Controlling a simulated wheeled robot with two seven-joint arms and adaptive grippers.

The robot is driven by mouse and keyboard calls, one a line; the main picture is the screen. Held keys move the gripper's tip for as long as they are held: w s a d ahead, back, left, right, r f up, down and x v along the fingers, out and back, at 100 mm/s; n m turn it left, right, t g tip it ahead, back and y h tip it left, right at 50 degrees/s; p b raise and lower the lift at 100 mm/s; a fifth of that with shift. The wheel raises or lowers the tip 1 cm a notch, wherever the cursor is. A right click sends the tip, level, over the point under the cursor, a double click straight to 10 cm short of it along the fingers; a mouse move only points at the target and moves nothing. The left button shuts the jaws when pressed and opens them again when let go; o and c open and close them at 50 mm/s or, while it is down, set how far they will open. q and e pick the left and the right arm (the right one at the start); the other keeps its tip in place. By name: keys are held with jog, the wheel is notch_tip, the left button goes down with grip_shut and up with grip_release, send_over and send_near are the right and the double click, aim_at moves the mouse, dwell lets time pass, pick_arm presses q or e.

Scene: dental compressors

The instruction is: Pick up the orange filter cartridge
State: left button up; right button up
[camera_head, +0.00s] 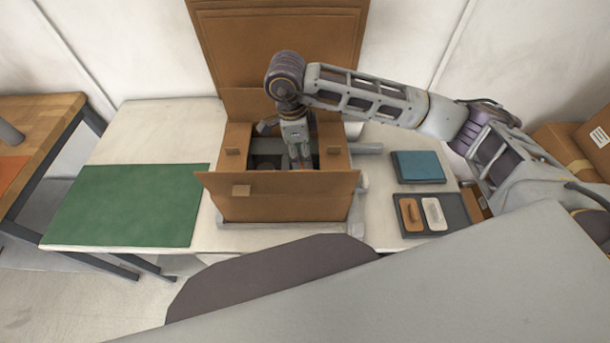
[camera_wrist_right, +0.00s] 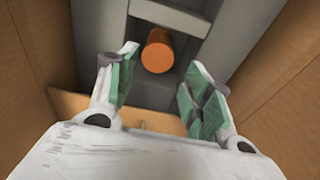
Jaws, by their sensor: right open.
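The orange filter cartridge (camera_wrist_right: 157,50) shows in the right wrist view as a short orange cylinder standing in a grey recess inside the brown box. My right gripper (camera_wrist_right: 160,88) is open, with its green-padded fingers apart and nothing between them. The cartridge lies beyond the fingertips, roughly between them in the picture. In the head view my right gripper (camera_head: 300,160) reaches down into the open box (camera_head: 285,195), and the cartridge cannot be made out there. My left gripper is not in view.
The box's raised flaps (camera_head: 280,45) and walls surround the right gripper closely. A green mat (camera_head: 130,205) lies clear on the left of the table. On the right are a blue block (camera_head: 418,166) and a dark tray (camera_head: 440,230) with an orange and a white piece.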

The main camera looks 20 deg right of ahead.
aim_at(303, 168)
notch_tip(303, 168, down, 2)
jog(key=shift+d, duration=0.15)
jog(key=shift+f, duration=0.1)
jog(key=shift+s+f, duration=0.2)
jog(key=shift+f, duration=0.3)
jog(key=f, duration=0.1)
jog(key=f+p, duration=0.1)
jog(key=shift+s+d+f, duration=0.1)
jog(key=shift+d+f, duration=0.1)
jog(key=shift+f, duration=0.85)
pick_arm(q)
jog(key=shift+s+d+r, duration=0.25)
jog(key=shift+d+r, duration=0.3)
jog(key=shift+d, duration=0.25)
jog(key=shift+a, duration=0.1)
